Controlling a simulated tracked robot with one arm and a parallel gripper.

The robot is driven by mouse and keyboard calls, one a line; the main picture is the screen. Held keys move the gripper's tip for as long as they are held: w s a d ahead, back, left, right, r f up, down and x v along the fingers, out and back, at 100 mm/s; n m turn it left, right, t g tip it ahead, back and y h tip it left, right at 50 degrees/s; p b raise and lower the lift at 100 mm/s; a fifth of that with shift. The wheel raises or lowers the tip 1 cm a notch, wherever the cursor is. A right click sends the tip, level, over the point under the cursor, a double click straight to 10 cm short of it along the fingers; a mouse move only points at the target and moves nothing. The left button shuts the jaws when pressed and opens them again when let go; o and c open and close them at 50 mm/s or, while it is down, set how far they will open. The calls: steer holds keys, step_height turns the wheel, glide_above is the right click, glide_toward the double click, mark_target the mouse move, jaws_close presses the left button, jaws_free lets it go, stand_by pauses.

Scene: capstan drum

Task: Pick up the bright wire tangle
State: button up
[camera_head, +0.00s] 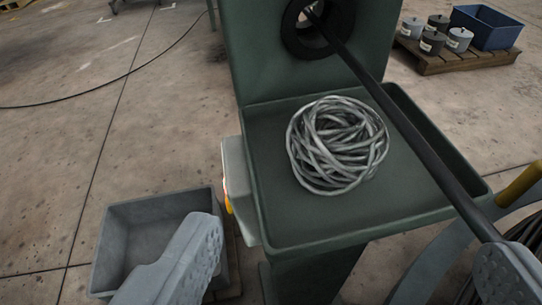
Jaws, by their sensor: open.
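The bright wire tangle (338,145) is a rounded ball of shiny silver-grey wire. It sits on the flat green tray (265,195) of a green machine, towards the tray's middle. My gripper (355,262) is open, with one grey finger at the lower left and the other at the lower right corner. The tangle lies farther off, above and between the fingertips in the picture. Nothing is between the fingers that touches them, as far as I can see.
A dark rod (400,120) runs from a black ring (316,27) diagonally across the tray's right side. A grey bin (125,225) stands on the floor at lower left. A pallet (455,60) with pots and a blue crate (486,27) is at upper right. A yellow bar (519,184) shows at right.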

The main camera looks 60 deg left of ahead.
mark_target(345, 143)
steer(key=b+x, duration=0.1)
steer(key=x, duration=0.6)
steer(key=shift+w+a, duration=0.15)
steer(key=shift+w, duration=0.05)
steer(key=shift+w+b+x, duration=0.2)
steer(key=shift+b+x, duration=0.8)
steer(key=shift+x, duration=1.6)
steer(key=c, duration=1.1)
